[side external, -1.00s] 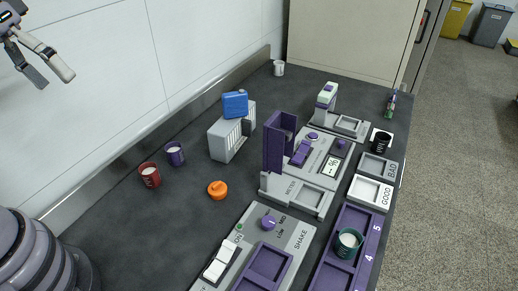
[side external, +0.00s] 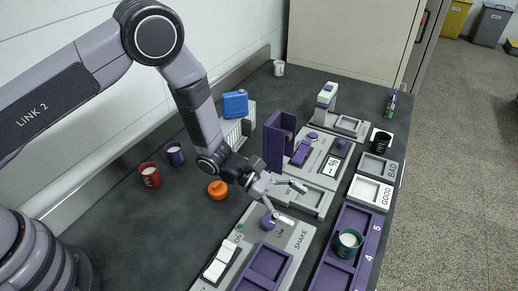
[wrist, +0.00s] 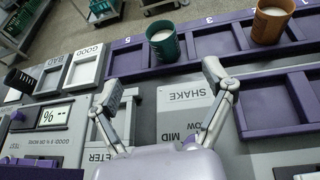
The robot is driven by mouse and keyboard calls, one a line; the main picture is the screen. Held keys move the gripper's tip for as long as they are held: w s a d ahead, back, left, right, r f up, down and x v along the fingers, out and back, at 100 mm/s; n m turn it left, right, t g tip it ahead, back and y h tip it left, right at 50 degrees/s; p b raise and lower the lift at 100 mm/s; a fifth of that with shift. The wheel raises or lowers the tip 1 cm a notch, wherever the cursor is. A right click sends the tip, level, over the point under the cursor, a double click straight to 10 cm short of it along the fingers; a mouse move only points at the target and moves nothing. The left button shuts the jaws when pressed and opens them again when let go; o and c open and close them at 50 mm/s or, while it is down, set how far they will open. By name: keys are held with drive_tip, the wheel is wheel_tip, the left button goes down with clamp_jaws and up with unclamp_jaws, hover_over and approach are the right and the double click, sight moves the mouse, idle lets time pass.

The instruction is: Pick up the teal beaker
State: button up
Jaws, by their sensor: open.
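The teal beaker (side external: 348,241) stands upright in a compartment of the purple rack (side external: 318,284), near the numbers 4 and 5, with white contents inside. In the wrist view the teal beaker (wrist: 163,45) is ahead of and between the fingers, apart from them. My gripper (side external: 286,204) is open and empty, above the grey panel left of the rack. Its two spread fingers also show in the wrist view (wrist: 162,85).
An orange-brown beaker (wrist: 270,22) stands in another rack compartment. The purple upright holder (side external: 277,145) rises behind my gripper. The shake panel (side external: 297,243) with its knob lies below. GOOD (side external: 371,192) and BAD (side external: 378,167) trays sit beyond the rack.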

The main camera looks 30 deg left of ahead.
approach(348, 242)
drive_tip(key=shift+n, duration=0.3)
drive_tip(key=d, duration=0.1)
drive_tip(key=s+d+r, duration=0.1)
drive_tip(key=d, duration=0.1)
drive_tip(key=shift+s+d+r, duration=0.25)
drive_tip(key=shift+r, duration=0.15)
drive_tip(key=shift+x, duration=3.15)
drive_tip(key=shift+a+f, duration=0.1)
drive_tip(key=shift+f, duration=0.05)
drive_tip(key=shift+c, duration=0.2)
drive_tip(key=c, duration=1.2)
